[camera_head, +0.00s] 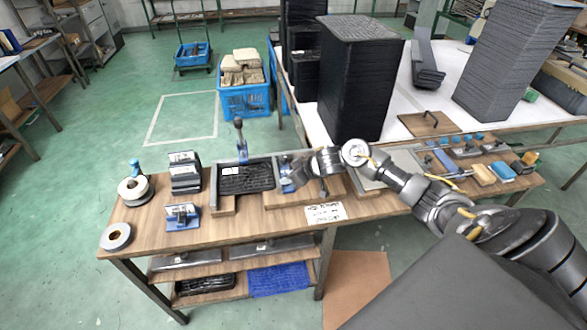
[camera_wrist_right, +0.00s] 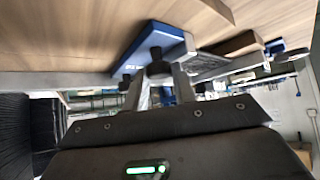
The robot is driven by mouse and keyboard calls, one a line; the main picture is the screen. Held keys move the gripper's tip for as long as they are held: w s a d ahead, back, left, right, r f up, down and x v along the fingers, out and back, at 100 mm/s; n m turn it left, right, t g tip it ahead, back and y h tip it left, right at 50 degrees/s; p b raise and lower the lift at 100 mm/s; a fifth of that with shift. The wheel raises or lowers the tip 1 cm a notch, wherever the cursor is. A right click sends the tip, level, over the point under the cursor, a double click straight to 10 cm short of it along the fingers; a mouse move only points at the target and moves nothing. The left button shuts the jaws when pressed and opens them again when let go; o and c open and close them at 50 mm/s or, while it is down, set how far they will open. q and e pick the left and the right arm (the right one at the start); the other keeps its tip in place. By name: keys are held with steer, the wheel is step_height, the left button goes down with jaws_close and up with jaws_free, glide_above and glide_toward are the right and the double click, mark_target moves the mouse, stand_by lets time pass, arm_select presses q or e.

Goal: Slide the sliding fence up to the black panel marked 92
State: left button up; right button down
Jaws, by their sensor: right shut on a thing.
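The black panel (camera_head: 245,181) lies flat in a shallow grey-edged fixture on the wooden bench; its small white label is too small to read. The blue sliding fence (camera_head: 287,174) stands just right of the panel, partly hidden by my gripper; a narrow gap seems to separate them. My right gripper (camera_head: 298,166) is over the fence, shut on its black knob. In the right wrist view the fence (camera_wrist_right: 165,47) shows with the knob (camera_wrist_right: 156,66) between the fingers (camera_wrist_right: 158,84). My left gripper is not in view.
Tape rolls (camera_head: 133,188) and a rack of dark plates (camera_head: 185,172) are to the left. A tall black stack (camera_head: 358,85) rises behind my right arm. Small tools lie at the bench's right end.

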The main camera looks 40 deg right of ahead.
steer(key=c, duration=1.4)
jaws_free()
steer(key=shift+a, duration=0.1)
steer(key=shift+c, duration=0.2)
steer(key=v, duration=1)
steer(key=shift+s+r, duration=0.25)
